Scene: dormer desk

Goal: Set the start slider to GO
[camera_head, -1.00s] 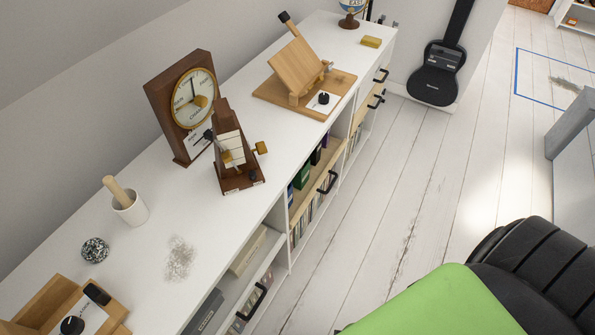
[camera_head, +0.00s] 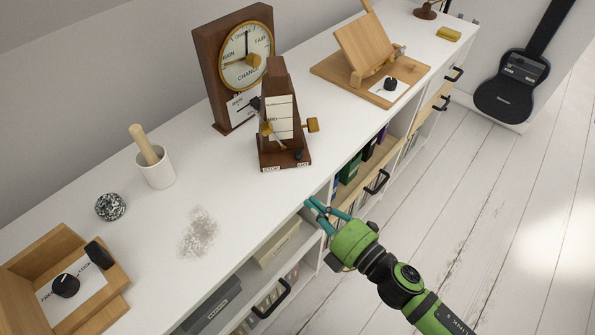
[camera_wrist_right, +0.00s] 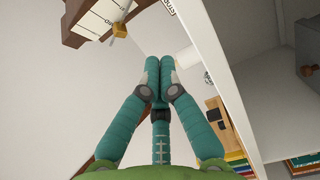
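A dark wooden metronome (camera_head: 281,120) stands on the white cabinet top. A small black knob (camera_head: 298,154) sits at the right of its base's front, by small labels too small to read surely. In the right wrist view, part of the metronome (camera_wrist_right: 100,18) shows at the top, with a STOP label; its GO end is not seen. My right gripper (camera_head: 313,206), green with teal fingers, is at the cabinet's front edge, below and apart from the metronome. Its fingertips (camera_wrist_right: 160,68) are together with nothing visible between them. My left gripper is out of view.
A wooden stand (camera_head: 368,70) is to the right. A mortar with pestle (camera_head: 156,168) and a speckled ball (camera_head: 111,207) are left.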

